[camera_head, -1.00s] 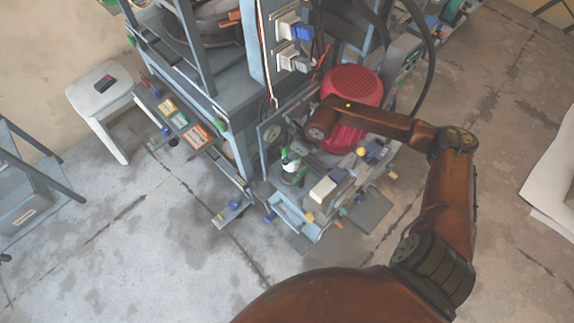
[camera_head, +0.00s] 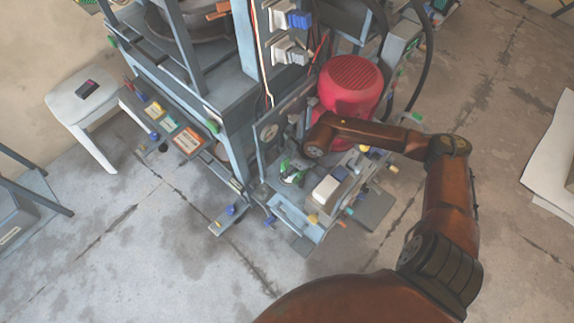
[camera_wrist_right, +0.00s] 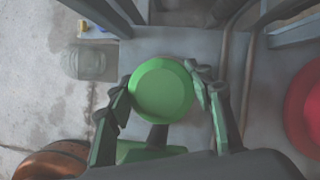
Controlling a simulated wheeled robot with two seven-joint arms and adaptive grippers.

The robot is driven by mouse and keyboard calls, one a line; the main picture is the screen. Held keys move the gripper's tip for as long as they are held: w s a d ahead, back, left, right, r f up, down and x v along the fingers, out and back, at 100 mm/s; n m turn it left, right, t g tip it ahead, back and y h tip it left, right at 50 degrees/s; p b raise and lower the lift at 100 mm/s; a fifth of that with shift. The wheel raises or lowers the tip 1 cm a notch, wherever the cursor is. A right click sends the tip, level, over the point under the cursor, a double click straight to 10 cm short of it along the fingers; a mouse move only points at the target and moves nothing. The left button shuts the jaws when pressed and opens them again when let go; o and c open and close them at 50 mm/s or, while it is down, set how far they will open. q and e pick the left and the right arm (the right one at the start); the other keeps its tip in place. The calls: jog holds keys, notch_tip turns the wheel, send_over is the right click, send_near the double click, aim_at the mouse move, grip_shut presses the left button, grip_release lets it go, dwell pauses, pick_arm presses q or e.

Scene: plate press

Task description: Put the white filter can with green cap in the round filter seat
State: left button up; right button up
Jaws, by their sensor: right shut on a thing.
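In the right wrist view, the round green cap (camera_wrist_right: 161,92) of the filter can sits between the two fingers of my right gripper (camera_wrist_right: 164,95). The gripper is shut on the can. The cap hides the can's white body and whatever is under it. In the head view, my right gripper (camera_head: 291,172) is small, at the front of the machine, just left of the red motor. The can is hard to make out from the gripper there. I cannot pick out the round filter seat for certain in either view. My left gripper is not in view.
A red motor (camera_head: 350,84) stands close behind my right arm. A round gauge (camera_head: 270,132) is on an upright panel left of the gripper. A pale block (camera_head: 326,188) is on the machine to its right. A white stool (camera_head: 80,103) stands far left. Open floor lies in front.

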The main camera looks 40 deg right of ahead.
jog(key=o, duration=1.4)
jog(key=shift+c, duration=0.2)
jog(key=shift+r, duration=0.15)
jog(key=p+v, duration=0.1)
jog(key=v, duration=0.2)
jog(key=shift+r+p, duration=0.1)
jog(key=shift+p, duration=0.25)
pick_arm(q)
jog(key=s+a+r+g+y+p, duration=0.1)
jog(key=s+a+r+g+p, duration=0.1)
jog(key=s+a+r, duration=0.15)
pick_arm(e)
jog(key=v, duration=0.4)
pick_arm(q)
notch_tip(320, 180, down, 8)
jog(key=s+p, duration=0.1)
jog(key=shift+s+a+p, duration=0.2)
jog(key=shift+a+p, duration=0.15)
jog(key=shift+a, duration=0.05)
pick_arm(e)
jog(key=v, duration=0.4)
jog(key=shift+s+r, duration=0.3)
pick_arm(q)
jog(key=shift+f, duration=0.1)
